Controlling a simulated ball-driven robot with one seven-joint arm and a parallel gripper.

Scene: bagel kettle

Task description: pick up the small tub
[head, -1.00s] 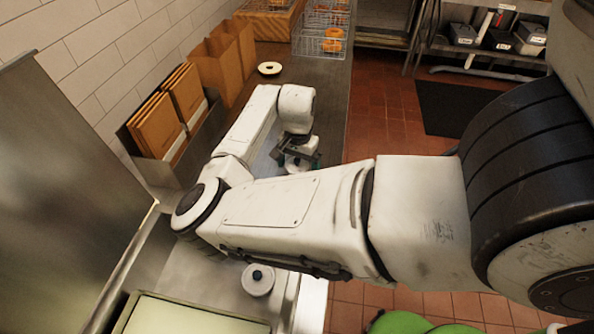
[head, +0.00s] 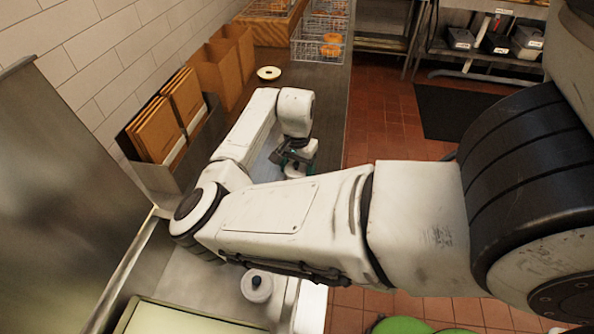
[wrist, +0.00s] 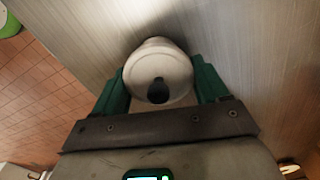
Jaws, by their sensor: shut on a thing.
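The small tub (wrist: 157,68) is round and off-white with a dark knob on its lid. In the wrist view it sits between the two green fingers of my gripper (wrist: 160,88), which are shut on its sides. In the head view my gripper (head: 296,158) is over the steel counter, and the tub shows only partly below it (head: 296,171). I cannot tell from these views whether the tub touches the counter.
A similar lidded tub (head: 257,286) stands on the near counter. Brown paper bags (head: 222,70) and folded cardboard (head: 168,112) line the wall. A pale ring-shaped item (head: 269,73) and wire baskets (head: 318,42) are farther back. The tiled floor lies right of the counter.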

